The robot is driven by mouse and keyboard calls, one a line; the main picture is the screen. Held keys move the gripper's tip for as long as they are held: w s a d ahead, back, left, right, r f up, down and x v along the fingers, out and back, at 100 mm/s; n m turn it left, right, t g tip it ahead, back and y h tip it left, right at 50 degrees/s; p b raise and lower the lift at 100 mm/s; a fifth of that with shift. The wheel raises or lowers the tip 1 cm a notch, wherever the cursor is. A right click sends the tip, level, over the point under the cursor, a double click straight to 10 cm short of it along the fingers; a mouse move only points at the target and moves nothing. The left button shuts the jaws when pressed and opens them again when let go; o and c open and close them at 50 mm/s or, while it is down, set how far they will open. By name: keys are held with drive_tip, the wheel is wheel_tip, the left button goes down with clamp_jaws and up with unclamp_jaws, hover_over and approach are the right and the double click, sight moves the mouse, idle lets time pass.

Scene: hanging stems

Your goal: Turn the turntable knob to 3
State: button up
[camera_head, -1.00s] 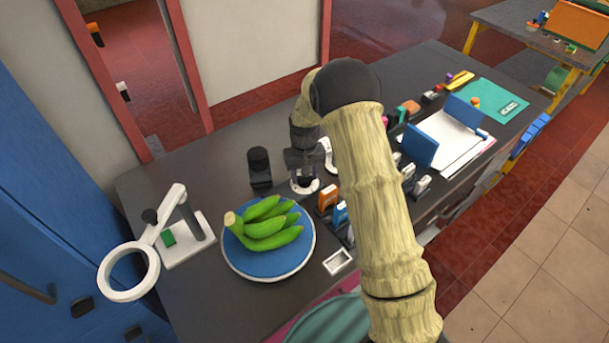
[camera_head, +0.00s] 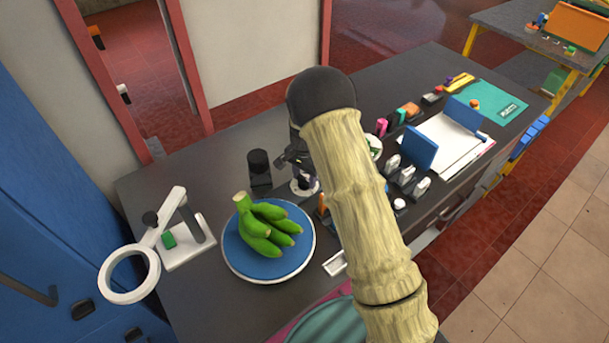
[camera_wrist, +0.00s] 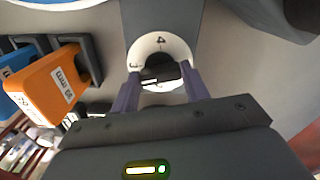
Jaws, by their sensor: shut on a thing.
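The turntable (camera_head: 234,262) is a blue disc with a pale rim, and a bunch of green bananas (camera_head: 262,232) lies on it. In the wrist view the black knob (camera_wrist: 158,73) sits in the middle of a white round dial (camera_wrist: 176,45) with dark digits. A 4 shows at the top of the dial and what looks like a 3 at its left. I cannot tell which digit the knob marks. My gripper (camera_wrist: 160,82) is shut on the knob, one finger on each side. In the head view my gripper (camera_head: 296,162) is partly hidden by my arm.
A white magnifier stand (camera_head: 186,240) is left of the turntable. A black cylinder on a stand (camera_head: 260,165) is behind it. An orange labelled block (camera_wrist: 55,82) is close left of my gripper in the wrist view.

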sight(305, 178)
drive_tip(key=shift+w+r+m, duration=0.1)
drive_tip(key=shift+m, duration=1.2)
drive_tip(key=o, duration=1)
wheel_tip(305, 178, up, 17)
drive_tip(key=shift+r+b, duration=0.15)
drive_tip(key=shift+b, duration=0.7)
